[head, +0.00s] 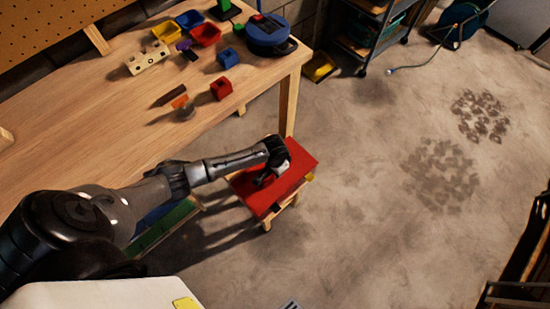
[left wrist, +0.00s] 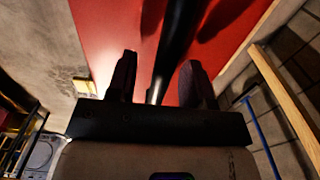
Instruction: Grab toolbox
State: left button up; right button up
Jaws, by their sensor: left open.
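The red toolbox (head: 262,202) sits on a small wooden stool (head: 267,224) beside the workbench's front right corner. In the left wrist view its red top (left wrist: 100,30) fills the upper middle, with a dark bar, seemingly its handle (left wrist: 174,45), running across it. My left gripper (head: 262,180) is over the toolbox and hides part of its top. In the left wrist view the gripper (left wrist: 158,78) is open, its two fingers apart on either side of the dark bar. I cannot tell whether either finger touches it. My right gripper is not in view.
The wooden workbench (head: 100,115) holds coloured bins, several small blocks and a blue round device (head: 268,32). Its leg (head: 288,105) stands close behind the toolbox. A shelf cart (head: 370,40) is at the back. The concrete floor (head: 370,230) to the right is clear.

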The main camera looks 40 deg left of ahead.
pick_arm(q)
grip_shut()
dwell(0.4)
jog(key=shift+r, duration=0.1)
dwell(0.8)
